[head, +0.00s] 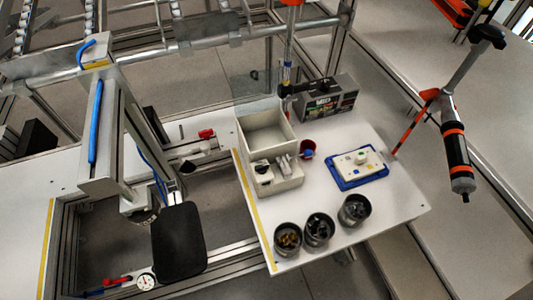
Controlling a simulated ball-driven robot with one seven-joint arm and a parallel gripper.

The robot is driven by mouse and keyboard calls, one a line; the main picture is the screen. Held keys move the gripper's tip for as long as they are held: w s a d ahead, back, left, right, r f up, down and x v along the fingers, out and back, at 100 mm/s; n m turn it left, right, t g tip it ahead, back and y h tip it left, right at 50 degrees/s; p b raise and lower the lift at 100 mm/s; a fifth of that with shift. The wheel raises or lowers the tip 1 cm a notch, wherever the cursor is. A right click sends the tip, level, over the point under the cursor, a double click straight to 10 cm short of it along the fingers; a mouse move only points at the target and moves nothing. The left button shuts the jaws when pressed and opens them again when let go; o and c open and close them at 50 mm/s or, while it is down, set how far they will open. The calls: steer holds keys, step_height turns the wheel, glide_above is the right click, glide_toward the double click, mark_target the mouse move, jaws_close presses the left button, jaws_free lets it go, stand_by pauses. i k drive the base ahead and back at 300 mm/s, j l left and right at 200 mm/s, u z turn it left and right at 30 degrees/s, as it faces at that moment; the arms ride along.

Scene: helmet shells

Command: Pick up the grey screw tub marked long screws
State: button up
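Three round grey tubs stand near the front edge of the white table (400,195). The left tub (288,250) holds brass-coloured small parts. The middle tub (319,241) holds grey parts. The right tub (355,222) also holds dark grey parts and stands slightly farther back. All three are upright, and the left and middle ones are close together. No label on them is readable at this size, so I cannot tell which is marked long screws. My gripper is not recognisable in this view.
A pale bin (265,133) and a smaller divided box (278,181) stand behind the tubs. A small red cup (307,149), a blue tray (342,182) and a dark device (328,100) are on the table. A black-and-orange cylinder (455,152) is at the right.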

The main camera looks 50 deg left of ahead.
mark_target(289, 238)
steer(key=u, duration=0.9)
steer(key=k+j, duration=0.1)
steer(key=j, duration=0.25)
steer(key=k+j, duration=0.1)
steer(key=j, duration=0.25)
steer(key=k+j+u, duration=0.1)
steer(key=j, duration=0.2)
